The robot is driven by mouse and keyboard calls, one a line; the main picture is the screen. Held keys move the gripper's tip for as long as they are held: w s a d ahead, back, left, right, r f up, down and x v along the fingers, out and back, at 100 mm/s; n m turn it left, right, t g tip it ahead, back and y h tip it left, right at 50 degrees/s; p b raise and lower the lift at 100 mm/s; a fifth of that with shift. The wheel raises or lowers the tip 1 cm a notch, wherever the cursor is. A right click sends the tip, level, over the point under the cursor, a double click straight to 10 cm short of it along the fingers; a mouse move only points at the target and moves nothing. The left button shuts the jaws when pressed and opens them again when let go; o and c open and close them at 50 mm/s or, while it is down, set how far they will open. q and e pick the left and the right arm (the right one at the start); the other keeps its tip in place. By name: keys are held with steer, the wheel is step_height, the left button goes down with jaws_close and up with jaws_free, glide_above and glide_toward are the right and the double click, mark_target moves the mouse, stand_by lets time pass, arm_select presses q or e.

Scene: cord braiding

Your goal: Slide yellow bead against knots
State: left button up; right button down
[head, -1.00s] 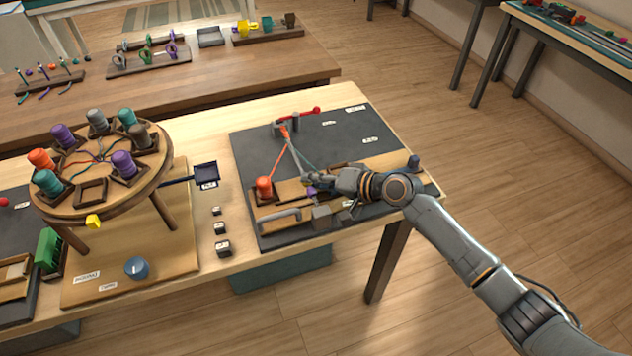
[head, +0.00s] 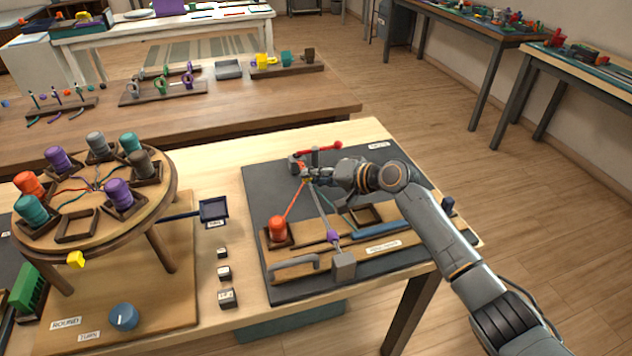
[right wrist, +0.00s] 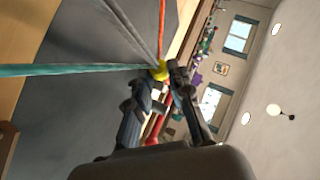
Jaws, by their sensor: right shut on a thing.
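The yellow bead (right wrist: 160,70) sits at the tips of my right gripper (right wrist: 166,78) in the right wrist view, and the gripper is shut on it. Teal, orange and grey cords meet at the bead. In the head view my right gripper (head: 312,177) is at the top end of the cords, beside the small clamp post (head: 315,157) on the dark mat. The knots are too small to make out. My left gripper is out of view.
A red-handled lever (head: 328,147) lies behind the gripper. A grey handle (head: 293,264) and a grey block (head: 344,266) are at the mat's front. A round wooden stand with several spools (head: 168,195) stands to the left. Bare dark mat (head: 265,180) lies left of the cords.

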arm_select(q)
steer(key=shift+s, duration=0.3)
arm_select(e)
steer(key=c, duration=1.5)
jaws_free()
steer(key=shift+o, duration=0.2)
steer(key=shift+d, duration=0.1)
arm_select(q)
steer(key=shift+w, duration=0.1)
arm_select(e)
steer(key=v, duration=1.2)
steer(key=shift+s, duration=0.15)
